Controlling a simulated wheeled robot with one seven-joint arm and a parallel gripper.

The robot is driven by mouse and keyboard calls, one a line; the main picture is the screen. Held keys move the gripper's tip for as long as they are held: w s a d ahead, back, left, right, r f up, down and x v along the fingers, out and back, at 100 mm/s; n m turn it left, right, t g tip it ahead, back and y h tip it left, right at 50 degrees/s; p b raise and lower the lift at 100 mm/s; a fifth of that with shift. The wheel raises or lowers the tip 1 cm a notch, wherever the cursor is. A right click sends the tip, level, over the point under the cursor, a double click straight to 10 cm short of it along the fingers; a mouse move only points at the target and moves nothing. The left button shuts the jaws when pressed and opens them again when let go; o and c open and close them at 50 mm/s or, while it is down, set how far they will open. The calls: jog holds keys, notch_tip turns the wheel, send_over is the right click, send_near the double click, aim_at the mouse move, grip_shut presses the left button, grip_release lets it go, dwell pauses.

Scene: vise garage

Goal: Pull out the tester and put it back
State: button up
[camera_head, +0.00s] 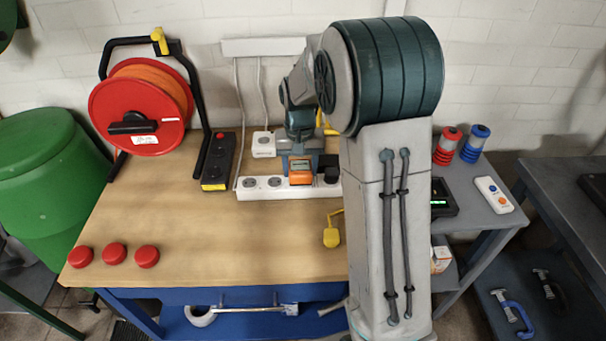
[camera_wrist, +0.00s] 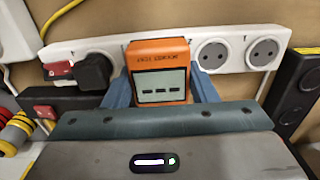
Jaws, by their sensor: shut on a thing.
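The orange tester (camera_head: 300,177) is at the white power strip (camera_head: 258,188) on the workbench, left of a black plug. In the wrist view the tester (camera_wrist: 158,58) faces me, and its screen shows dashes. My gripper (camera_wrist: 161,92) has one blue finger on each side of the tester and is shut on it. The tester stands against the white strip (camera_wrist: 225,52); its back is hidden, so I cannot tell whether its pins are in a socket. Empty round sockets show beside it in both views.
The black plug (camera_wrist: 94,72) sits close beside the tester. A white adapter (camera_head: 263,144), a black power strip (camera_head: 217,162) and a cable reel (camera_head: 140,108) stand near. A yellow piece (camera_head: 331,236) is at front. The bench's left middle is clear, behind red caps (camera_head: 115,252).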

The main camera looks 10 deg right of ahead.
aim_at(301, 166)
jog(key=shift+r+p, duration=1.55)
jog(key=shift+r, duration=0.75)
